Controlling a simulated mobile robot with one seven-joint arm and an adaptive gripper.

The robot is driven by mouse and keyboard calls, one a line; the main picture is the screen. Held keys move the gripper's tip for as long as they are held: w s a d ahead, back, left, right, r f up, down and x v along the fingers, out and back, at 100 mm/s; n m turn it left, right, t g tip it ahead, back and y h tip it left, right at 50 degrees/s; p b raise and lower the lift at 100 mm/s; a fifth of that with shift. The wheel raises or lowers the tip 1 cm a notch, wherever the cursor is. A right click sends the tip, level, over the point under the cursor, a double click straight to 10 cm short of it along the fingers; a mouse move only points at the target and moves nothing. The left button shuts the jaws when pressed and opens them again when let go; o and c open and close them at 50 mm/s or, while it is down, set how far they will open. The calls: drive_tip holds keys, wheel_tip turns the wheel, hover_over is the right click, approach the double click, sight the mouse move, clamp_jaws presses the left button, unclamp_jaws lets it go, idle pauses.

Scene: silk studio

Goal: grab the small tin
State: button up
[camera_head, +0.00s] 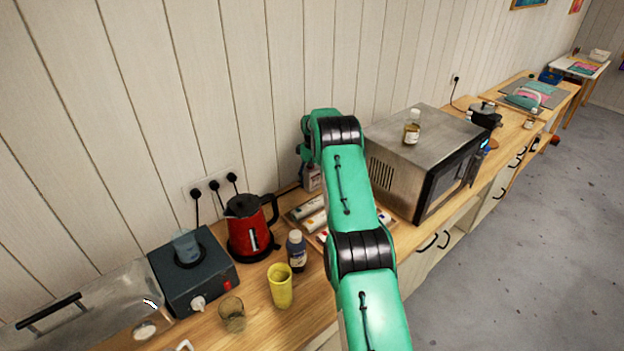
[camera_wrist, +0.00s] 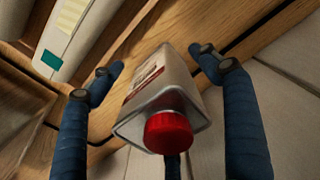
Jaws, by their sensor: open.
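The small tin (camera_wrist: 168,92) is a pale metal can with a red screw cap and a label on its side. In the wrist view it lies between the fingers of my gripper (camera_wrist: 158,62), its cap toward the camera. The gripper is open, and gaps show on both sides of the tin. In the head view the tin (camera_head: 312,179) shows partly, low beside my green arm near the wall; the arm hides the rest. The fingers cannot be made out in that view.
A tray of paint tubes (camera_head: 305,212) lies close to the tin. A microwave (camera_head: 425,150) with a small bottle (camera_head: 412,127) on top stands to the right. A red kettle (camera_head: 250,228), dark bottle (camera_head: 297,251) and yellow cup (camera_head: 280,287) stand left of my arm.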

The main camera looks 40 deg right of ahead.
drive_tip(key=shift+f, duration=0.35)
idle(0.3)
drive_tip(key=c, duration=1.7)
drive_tip(key=shift+r, duration=0.1)
drive_tip(key=shift+r, duration=4.95)
drive_tip(key=shift+c, duration=0.2)
